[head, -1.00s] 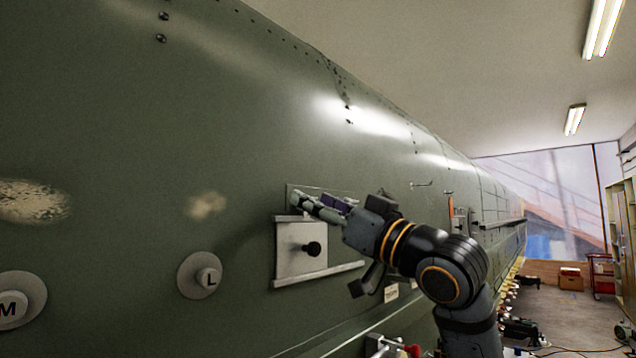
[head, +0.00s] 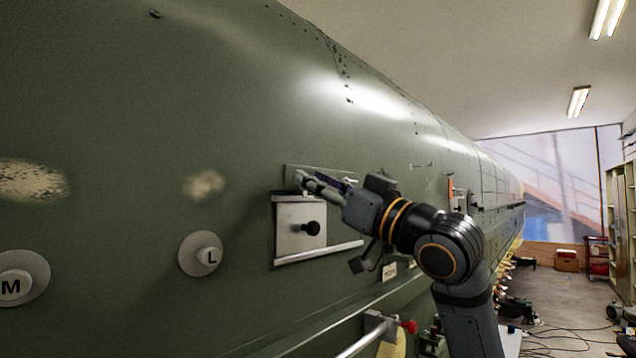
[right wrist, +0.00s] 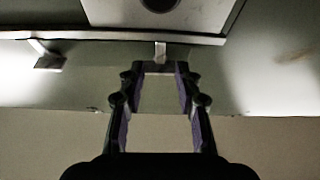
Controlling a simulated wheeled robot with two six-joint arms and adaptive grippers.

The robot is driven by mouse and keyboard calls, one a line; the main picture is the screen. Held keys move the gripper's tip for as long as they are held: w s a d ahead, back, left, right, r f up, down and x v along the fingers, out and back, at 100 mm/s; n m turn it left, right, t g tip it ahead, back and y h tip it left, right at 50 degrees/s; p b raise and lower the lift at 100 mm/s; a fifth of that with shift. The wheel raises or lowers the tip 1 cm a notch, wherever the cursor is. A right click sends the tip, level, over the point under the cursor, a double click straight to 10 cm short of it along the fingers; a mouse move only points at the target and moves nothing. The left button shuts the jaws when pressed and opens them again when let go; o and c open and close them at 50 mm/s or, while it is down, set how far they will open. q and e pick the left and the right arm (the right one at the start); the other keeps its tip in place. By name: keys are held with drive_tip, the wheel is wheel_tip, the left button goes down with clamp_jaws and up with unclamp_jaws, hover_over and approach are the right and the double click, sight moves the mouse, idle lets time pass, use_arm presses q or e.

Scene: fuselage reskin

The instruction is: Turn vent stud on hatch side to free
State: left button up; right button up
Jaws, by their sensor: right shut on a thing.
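The hatch (head: 291,246) is a pale square panel with a black knob (head: 311,228), set in the green fuselage side. A narrow plate (head: 318,170) sits just above it, with small light studs on it. My right gripper (head: 303,179) reaches in from the right to the left part of this plate. In the right wrist view its fingertips (right wrist: 160,66) are shut on a small pale stud (right wrist: 160,50) beside the hatch's edge rail. A second pale stud (right wrist: 48,61) shows apart to the left there. The stud's turn angle cannot be told. My left gripper is not in view.
Round knobs marked L (head: 208,256) and M (head: 15,287) stick out left of the hatch. A rail (head: 320,253) runs under the hatch. A clamp with a red knob (head: 409,326) is below. The aisle on the right has cables on the floor.

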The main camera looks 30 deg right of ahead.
drive_tip(key=shift+w+d+r+n+g+y+p, duration=0.15)
drive_tip(key=shift+n+g+y+p, duration=0.9)
drive_tip(key=shift+n, duration=2.55)
drive_tip(key=shift+s+d+r+n+g+y+p, duration=0.3)
drive_tip(key=shift+n+g+p, duration=0.9)
drive_tip(key=shift+n, duration=2.4)
drive_tip(key=shift+w+a+n+g+y+p, duration=0.2)
drive_tip(key=shift+n+g+y+p, duration=0.95)
drive_tip(key=shift+n, duration=2.45)
drive_tip(key=shift+w+d+g+h+b, duration=0.15)
drive_tip(key=shift+g+h+b, duration=0.15)
drive_tip(key=shift+g+b, duration=0.25)
drive_tip(key=o, duration=1.2)
drive_tip(key=shift+c, duration=0.2)
drive_tip(key=v, duration=0.7)
drive_tip(key=shift+s, duration=0.3)
